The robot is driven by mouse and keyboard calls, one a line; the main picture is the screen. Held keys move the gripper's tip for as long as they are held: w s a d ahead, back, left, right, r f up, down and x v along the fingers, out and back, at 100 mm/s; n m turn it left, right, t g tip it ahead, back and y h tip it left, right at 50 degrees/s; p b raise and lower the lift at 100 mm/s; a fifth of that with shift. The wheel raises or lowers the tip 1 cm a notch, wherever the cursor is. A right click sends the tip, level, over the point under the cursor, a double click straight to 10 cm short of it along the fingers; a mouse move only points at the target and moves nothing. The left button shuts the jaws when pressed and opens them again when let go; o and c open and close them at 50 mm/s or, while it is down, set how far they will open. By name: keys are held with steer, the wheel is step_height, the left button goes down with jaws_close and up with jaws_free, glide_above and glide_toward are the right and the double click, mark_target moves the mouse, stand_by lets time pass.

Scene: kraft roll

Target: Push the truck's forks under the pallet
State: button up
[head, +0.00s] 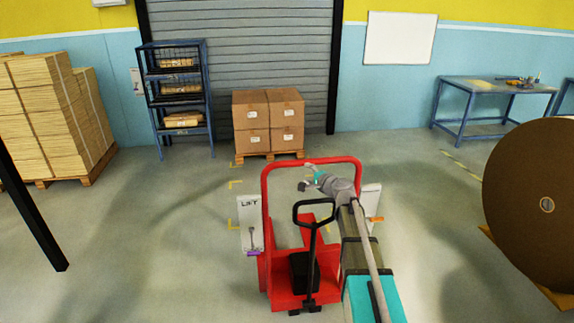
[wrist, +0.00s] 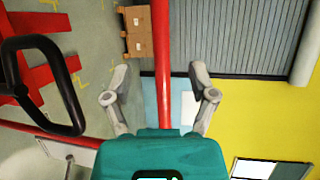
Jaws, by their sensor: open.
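The red truck (head: 266,205) stands in the middle of the floor, with a red hoop frame and a black handle (head: 314,225). Its forks (head: 308,238) show partly through the frame; the wrist view also shows red fork parts (wrist: 38,75). The wooden pallet (head: 270,155) bears several cardboard boxes (head: 268,118) and stands beyond the truck, apart from it. My gripper (head: 306,183) is open and empty by the hoop's top bar. In the wrist view, the red bar (wrist: 162,65) runs between the open fingertips (wrist: 160,82); I cannot tell whether they touch it.
A grey shutter (head: 240,60) is behind the pallet. A blue rack (head: 178,95) stands left of it, beside stacked sheets (head: 45,115). A big brown roll (head: 530,200) is at the right, and a blue bench (head: 490,90) behind. Yellow marks (head: 236,185) line the clear floor before the pallet.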

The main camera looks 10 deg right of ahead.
mark_target(290, 165)
steer(key=shift+w+a, duration=0.1)
steer(key=shift+w, duration=0.05)
steer(key=b+x, duration=0.2)
steer(key=x, duration=1.1)
steer(key=shift+w+a+f, duration=0.1)
steer(key=shift+w+f, duration=0.05)
steer(key=shift+w, duration=0.1)
